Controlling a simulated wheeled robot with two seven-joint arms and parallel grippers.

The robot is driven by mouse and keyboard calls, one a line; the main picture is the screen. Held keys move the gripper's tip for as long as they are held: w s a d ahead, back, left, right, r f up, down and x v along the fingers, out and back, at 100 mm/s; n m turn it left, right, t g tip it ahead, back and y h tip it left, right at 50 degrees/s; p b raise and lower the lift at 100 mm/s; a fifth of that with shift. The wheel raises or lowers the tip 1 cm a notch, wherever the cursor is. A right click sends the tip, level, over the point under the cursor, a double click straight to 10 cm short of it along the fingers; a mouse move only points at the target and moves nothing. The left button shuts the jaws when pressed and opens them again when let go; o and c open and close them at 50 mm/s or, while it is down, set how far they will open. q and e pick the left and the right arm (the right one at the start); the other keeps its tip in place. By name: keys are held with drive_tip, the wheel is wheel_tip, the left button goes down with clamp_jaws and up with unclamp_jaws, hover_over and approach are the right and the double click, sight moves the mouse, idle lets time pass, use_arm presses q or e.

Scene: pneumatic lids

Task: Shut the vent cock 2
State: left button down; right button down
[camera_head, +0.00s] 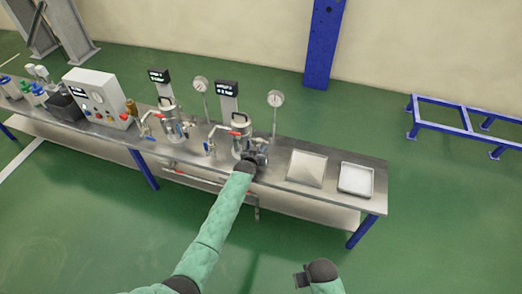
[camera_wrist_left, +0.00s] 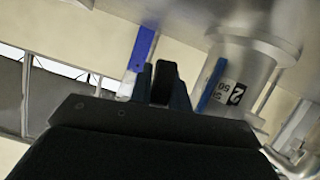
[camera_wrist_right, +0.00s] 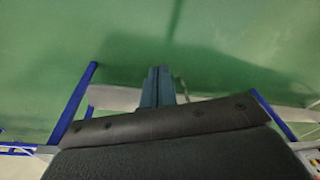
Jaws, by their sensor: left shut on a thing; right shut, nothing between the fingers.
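The second metal vessel (camera_head: 238,145) stands on the steel bench, with red-handled and blue-handled fittings around it. My left gripper (camera_head: 258,160) is at the vessel's right side, hiding part of it. In the left wrist view the left gripper's fingers (camera_wrist_left: 162,82) are shut on a small dark part, probably the handle of vent cock 2; its turn angle cannot be told. The vessel's metal body (camera_wrist_left: 255,45) with a label "2" (camera_wrist_left: 237,94) shows just right of the fingers. My right gripper (camera_head: 301,280) is shut and empty, low in front of the bench; its fingers show in the right wrist view (camera_wrist_right: 158,86).
On the bench (camera_head: 372,197), a first vessel (camera_head: 172,125) stands to the left. A pale square lid (camera_head: 306,168) and a white tray (camera_head: 356,180) lie to the right. A control box (camera_head: 97,95) is farther left. Open green floor lies in front.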

use_arm(q)
drive_tip(key=shift+a, duration=0.1)
drive_tip(key=shift+w+a+m+y, duration=0.1)
drive_tip(key=shift+a+m+y, duration=0.15)
drive_tip(key=shift+m, duration=0.35)
use_arm(e)
drive_tip(key=shift+s+d+f, duration=0.1)
drive_tip(key=shift+s+f, duration=0.1)
drive_tip(key=shift+f, duration=0.8)
drive_tip(key=shift+s+d+f, duration=0.1)
drive_tip(key=shift+s+f, duration=0.1)
drive_tip(key=shift+f, duration=0.8)
use_arm(q)
drive_tip(key=c, duration=1.3)
unclamp_jaws()
drive_tip(key=shift+s, duration=0.3)
drive_tip(key=shift+b+v, duration=0.45)
drive_tip(key=shift+v, duration=3.15)
use_arm(e)
drive_tip(key=shift+w+a+r, duration=0.1)
drive_tip(key=shift+w+r, duration=0.1)
drive_tip(key=shift+r, duration=1.3)
drive_tip(key=shift+w+a+r, duration=0.1)
drive_tip(key=shift+w+r, duration=0.05)
drive_tip(key=shift+r, duration=1.3)
drive_tip(key=shift+s+f, duration=0.1)
drive_tip(key=shift+f, duration=0.1)
